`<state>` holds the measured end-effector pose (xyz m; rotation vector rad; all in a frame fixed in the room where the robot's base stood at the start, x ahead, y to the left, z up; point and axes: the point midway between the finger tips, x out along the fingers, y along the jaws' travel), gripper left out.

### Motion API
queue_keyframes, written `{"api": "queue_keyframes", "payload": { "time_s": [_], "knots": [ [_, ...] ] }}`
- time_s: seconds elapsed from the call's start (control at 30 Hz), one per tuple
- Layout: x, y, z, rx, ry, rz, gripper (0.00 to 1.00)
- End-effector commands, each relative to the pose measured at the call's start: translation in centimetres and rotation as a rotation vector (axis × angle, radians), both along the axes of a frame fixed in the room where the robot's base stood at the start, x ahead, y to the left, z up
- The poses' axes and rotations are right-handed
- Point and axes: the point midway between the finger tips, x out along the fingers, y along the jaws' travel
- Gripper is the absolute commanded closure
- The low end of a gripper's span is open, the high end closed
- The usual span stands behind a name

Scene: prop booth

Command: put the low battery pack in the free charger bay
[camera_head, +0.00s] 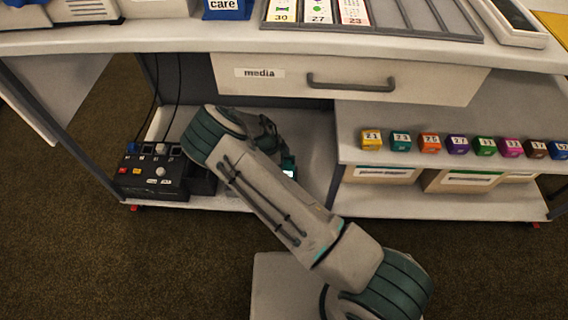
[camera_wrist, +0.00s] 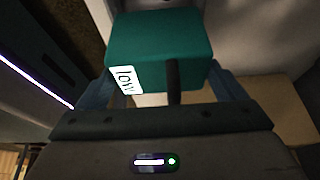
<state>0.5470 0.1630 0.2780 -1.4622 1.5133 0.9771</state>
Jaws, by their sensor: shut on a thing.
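The low battery pack (camera_wrist: 160,42) is a green block with a white label reading LOW and a dark strip on its near side. It fills the space between the fingers of my gripper (camera_wrist: 162,72), which is shut on it. In the head view a small teal piece of the pack with a pale label (camera_head: 289,171) shows behind my arm, in the open space under the counter. My arm hides most of the gripper there. No bay is clearly visible.
A black box with knobs and buttons (camera_head: 155,172) stands on the low shelf to the left, with cables above it. The media drawer (camera_head: 350,82) overhangs the space. Colored numbered cubes (camera_head: 457,145) line the right shelf, above several bins (camera_head: 460,180).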

Motion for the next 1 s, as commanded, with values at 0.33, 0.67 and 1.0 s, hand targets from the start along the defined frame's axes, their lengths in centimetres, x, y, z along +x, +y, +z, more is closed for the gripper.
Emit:
{"api": "queue_keyframes", "payload": {
  "time_s": [0.33,0.67,1.0],
  "knots": [
    [0.1,0.0,0.0,0.000,-0.002,0.001,0.80],
    [0.1,0.0,-0.8,-0.001,-0.001,0.000,0.80],
    [0.1,0.1,-1.9,-0.003,-0.002,0.001,0.80]
  ]
}}
